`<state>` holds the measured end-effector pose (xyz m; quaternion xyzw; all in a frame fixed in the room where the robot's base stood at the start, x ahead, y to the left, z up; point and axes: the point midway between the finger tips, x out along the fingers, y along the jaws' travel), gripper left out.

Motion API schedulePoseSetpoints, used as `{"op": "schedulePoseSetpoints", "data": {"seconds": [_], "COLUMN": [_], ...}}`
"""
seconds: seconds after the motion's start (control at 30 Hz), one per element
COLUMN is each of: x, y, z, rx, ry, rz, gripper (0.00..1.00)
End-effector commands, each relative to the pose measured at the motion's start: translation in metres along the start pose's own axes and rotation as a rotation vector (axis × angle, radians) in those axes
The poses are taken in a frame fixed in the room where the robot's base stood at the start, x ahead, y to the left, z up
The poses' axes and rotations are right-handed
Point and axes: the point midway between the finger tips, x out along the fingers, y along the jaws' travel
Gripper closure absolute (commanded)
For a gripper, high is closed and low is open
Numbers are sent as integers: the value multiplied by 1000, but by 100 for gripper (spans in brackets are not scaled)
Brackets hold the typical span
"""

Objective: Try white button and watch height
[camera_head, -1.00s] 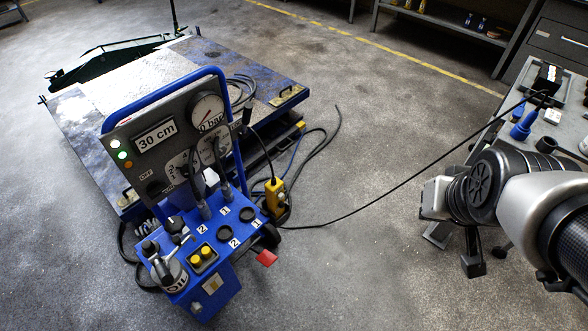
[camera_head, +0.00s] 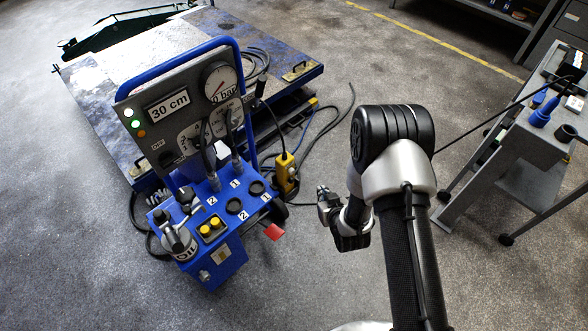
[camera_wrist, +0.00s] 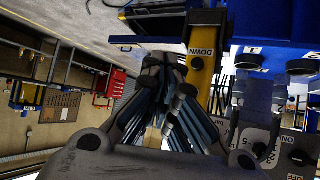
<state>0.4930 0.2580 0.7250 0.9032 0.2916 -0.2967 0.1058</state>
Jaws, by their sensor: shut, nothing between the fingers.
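The blue control cart (camera_head: 222,262) stands left of centre in the head view. Its display (camera_head: 168,105) reads 30 cm and the gauge (camera_head: 219,82) is labelled 0 bar. A column of small round lights or buttons on its panel has a pale one (camera_head: 128,112) on top, then green and orange. A yellow hand control (camera_head: 285,172) hangs at the cart's right side; its buttons are too small to tell apart. My gripper (camera_head: 324,192) is shut and empty, right of the hand control. In the wrist view a yellow part marked DOWN (camera_wrist: 203,50) shows just beyond the fingers (camera_wrist: 167,66).
The lift platform (camera_head: 185,50) lies behind the cart, with hoses and cables (camera_head: 330,125) on the floor beside it. A grey trolley (camera_head: 510,150) with tools stands at the right, and a thin black cable reaches it.

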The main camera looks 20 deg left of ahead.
Motion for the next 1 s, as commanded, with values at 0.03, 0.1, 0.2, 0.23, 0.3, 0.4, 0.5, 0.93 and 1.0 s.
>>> {"op": "schedulePoseSetpoints", "data": {"seconds": [0.03,0.1,0.2,0.23,0.3,0.4,0.5,0.93,1.0], "x": [2,4,5,5,5,4,5,37,44], "y": [-5,-9,-11,-11,-10,-10,-11,-35,-40], "z": [9,14,15,15,15,15,15,-9,-14], "rx": [-3,-5,-5,-5,-5,-5,-5,-7,-6], "ry": [5,14,21,21,21,20,20,21,21], "rz": [-9,-15,-17,-17,-17,-17,-17,-18,-17], "gripper": [100,100,100,100,100,100,100,100,100]}}
